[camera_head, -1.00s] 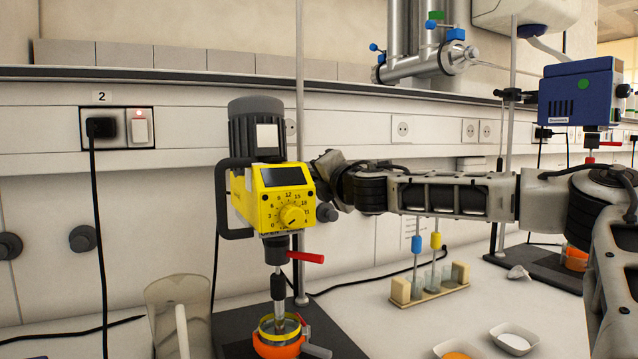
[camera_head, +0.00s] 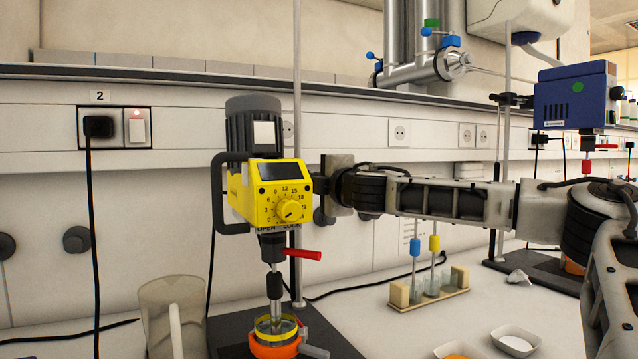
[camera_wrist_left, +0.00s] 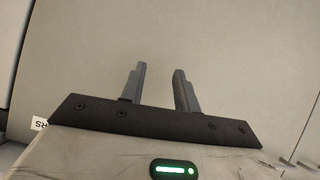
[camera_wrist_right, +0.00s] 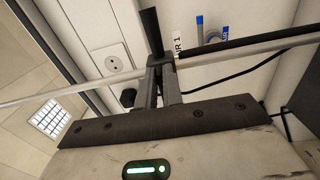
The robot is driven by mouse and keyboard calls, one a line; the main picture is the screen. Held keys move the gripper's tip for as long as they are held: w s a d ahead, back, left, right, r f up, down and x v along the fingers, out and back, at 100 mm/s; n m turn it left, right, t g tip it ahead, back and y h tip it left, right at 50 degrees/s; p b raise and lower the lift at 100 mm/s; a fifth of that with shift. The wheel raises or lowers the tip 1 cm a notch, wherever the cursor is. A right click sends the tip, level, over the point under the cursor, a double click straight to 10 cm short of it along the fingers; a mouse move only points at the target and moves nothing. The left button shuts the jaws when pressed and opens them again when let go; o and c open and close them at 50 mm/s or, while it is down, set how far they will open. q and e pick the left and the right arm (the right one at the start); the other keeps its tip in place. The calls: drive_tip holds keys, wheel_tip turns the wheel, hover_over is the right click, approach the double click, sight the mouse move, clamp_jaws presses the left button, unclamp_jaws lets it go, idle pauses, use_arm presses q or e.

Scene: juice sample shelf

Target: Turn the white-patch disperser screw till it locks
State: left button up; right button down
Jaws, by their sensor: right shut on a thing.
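The disperser (camera_head: 270,191) with a white patch (camera_head: 264,134) on its grey motor is yellow and hangs on a stand rod (camera_head: 298,60). OPEN and LOCK labels (camera_head: 278,228) show under its dial, and a red lever (camera_head: 305,254) points right below them. My right gripper (camera_head: 316,185) is at the disperser's right rear side, by the rod. In the right wrist view its fingers (camera_wrist_right: 161,65) are close together on a small dark part, apparently the screw, mostly hidden. My left gripper (camera_wrist_left: 158,78) is open and empty, facing a plain pale surface; the head view does not show it.
A clear jug (camera_head: 172,310) stands left of the disperser's black base. An orange-and-yellow vessel (camera_head: 275,335) sits under the shaft. A small wooden rack (camera_head: 430,292) and white dishes (camera_head: 514,341) stand right. A blue disperser (camera_head: 577,95) is further right.

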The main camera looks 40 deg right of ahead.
drive_tip(key=shift+a+f, duration=0.25)
drive_tip(key=shift+a, duration=0.05)
drive_tip(key=c, duration=1.4)
unclamp_jaws()
drive_tip(key=shift+w, duration=0.1)
drive_tip(key=shift+c, duration=0.2)
drive_tip(key=shift+r, duration=0.15)
